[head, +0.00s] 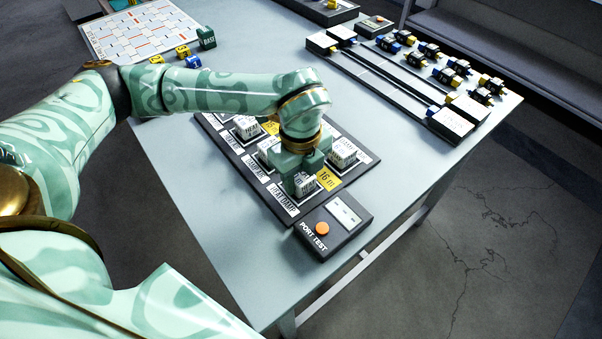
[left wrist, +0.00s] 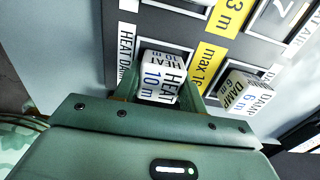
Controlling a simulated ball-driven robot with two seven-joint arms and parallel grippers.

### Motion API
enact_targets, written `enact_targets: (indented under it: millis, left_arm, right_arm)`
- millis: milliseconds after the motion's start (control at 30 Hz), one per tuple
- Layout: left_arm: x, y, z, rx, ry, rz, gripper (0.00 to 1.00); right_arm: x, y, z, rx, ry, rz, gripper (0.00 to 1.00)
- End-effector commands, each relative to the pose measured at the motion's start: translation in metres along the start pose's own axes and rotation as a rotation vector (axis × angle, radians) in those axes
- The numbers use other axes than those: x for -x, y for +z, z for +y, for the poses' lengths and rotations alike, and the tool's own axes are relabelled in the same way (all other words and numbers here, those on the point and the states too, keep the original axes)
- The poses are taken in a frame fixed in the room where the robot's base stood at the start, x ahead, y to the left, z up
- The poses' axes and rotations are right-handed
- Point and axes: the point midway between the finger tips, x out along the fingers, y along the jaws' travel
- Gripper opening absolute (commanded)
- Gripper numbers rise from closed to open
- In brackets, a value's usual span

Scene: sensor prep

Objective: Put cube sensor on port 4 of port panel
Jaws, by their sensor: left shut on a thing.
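My left gripper (head: 303,188) is shut on a white cube sensor (left wrist: 160,82) marked "HEAT 10 m". In the left wrist view the cube sits between the fingers (left wrist: 163,88), over a pale-framed square beside a "HEAT DAMP" label. In the head view the gripper mostly hides this cube (head: 306,181), at the near end of the dark port panel (head: 262,189). I cannot tell whether the cube touches the panel. No port number is readable. Another white cube marked "DAMP 6 m" (left wrist: 247,96) stands to its right. My right gripper is not in view.
A port test box (head: 341,235) with an orange button lies at the panel's near edge. Other white cubes (head: 245,127) stand on the panel. Long rails with blocks (head: 390,80) are at the back right; a patterned board (head: 140,35) is at the back left. The table's right front is clear.

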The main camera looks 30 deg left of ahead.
Motion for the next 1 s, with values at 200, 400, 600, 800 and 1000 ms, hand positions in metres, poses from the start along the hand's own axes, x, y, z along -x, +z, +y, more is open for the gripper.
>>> enact_targets:
  millis: [200,400,600,800,1000]
  left_arm:
    - [0.000,0.000,0.000,0.000,0.000,0.000,0.63]
    - [0.002,0.000,0.000,0.000,-0.001,0.000,0.63]
    - [0.038,0.000,0.000,0.001,-0.006,-0.002,0.63]
    - [0.087,0.000,0.000,0.001,-0.006,-0.002,0.63]
    - [0.117,0.000,0.000,0.001,-0.003,-0.001,0.63]
  right_arm:
    - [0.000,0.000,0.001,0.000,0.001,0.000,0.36]
    - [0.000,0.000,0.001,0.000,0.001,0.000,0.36]
    - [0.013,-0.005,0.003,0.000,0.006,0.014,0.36]
    - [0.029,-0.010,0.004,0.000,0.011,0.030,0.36]
    - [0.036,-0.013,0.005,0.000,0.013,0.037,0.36]
